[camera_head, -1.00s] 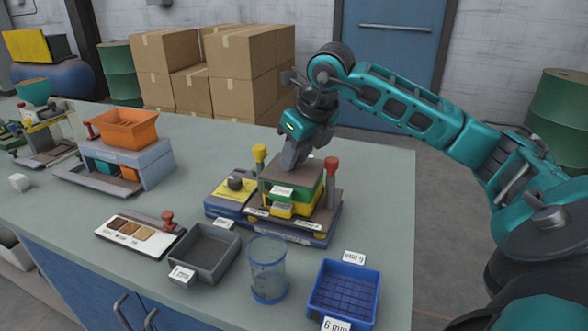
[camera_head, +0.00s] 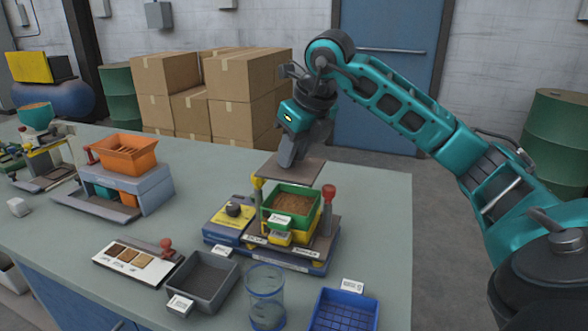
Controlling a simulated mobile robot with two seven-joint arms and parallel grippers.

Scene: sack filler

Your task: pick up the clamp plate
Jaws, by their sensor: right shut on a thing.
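The clamp plate (camera_head: 291,172) is a flat brown-grey plate. My right gripper (camera_head: 287,163) is shut on it and holds it above the sieve shaker. Below it stands an open green tray (camera_head: 292,200) with brown grainy material in it, on a yellow tray (camera_head: 282,238). This stack sits between a post with a yellow knob (camera_head: 257,184) and a post with a red knob (camera_head: 328,193). The plate appears apart from the green tray's rim. The gripper's fingertips are partly hidden by the hand. My left gripper is out of view.
A grey tray (camera_head: 209,288), a clear cup (camera_head: 265,295) and a blue tray (camera_head: 344,312) stand in front of the shaker. A white sample board (camera_head: 128,262) lies to the left. An orange hopper (camera_head: 125,152) stands farther left. The table's right end is clear.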

